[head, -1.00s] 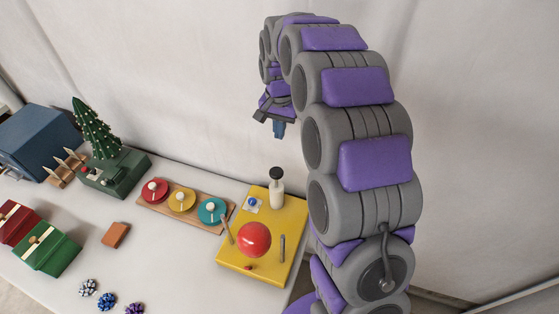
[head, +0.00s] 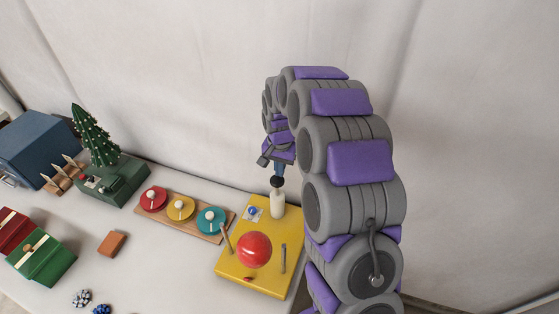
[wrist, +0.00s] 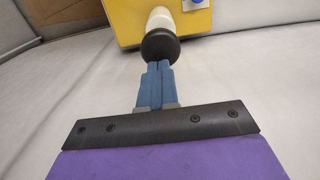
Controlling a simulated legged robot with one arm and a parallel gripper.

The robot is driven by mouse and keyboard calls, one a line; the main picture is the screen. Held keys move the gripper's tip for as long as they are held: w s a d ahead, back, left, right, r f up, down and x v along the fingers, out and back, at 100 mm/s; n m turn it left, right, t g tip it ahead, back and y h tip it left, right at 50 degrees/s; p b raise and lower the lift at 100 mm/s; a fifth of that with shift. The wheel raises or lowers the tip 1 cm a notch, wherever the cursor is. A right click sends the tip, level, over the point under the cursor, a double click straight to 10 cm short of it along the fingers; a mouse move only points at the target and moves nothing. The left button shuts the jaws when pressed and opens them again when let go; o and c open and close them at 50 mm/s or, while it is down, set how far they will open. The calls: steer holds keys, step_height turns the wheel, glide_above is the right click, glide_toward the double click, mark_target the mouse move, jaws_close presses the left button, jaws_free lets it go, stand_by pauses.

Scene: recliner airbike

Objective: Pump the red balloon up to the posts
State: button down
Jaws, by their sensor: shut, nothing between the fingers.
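The red balloon (head: 254,250) is round and sits on a yellow board (head: 232,274). One thin post (head: 226,238) stands to its left and another post (head: 283,258) to its right, with a small gap showing on each side. Behind the balloon is a white pump (head: 277,206) with a black knob (head: 277,182) on top. My gripper (head: 278,173) is shut and empty, its blue fingers just above the knob. In the wrist view the shut fingertips (wrist: 158,66) meet the outline of the black knob (wrist: 160,46); I cannot tell whether they touch it.
A blue button (head: 252,211) is left of the pump. Left of the board are a wooden strip with red, yellow and teal dials (head: 210,218), an orange block (head: 112,243), a green box (head: 42,258) and a small tree (head: 96,138). A pale curtain hangs behind the table.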

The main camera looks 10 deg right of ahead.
mark_target(280, 183)
steer(key=shift+f, duration=0.4)
step_height(280, 183, down, 5)
steer(key=shift+f+p, duration=0.2)
steer(key=shift+p, duration=0.2)
steer(key=shift+s+f, duration=0.25)
steer(key=shift+s, duration=0.05)
step_height(280, 183, up, 15)
steer(key=p, duration=0.2)
steer(key=shift+w+f, duration=0.2)
steer(key=shift+w, duration=0.2)
steer(key=shift+a, duration=0.1)
stand_by(0.7)
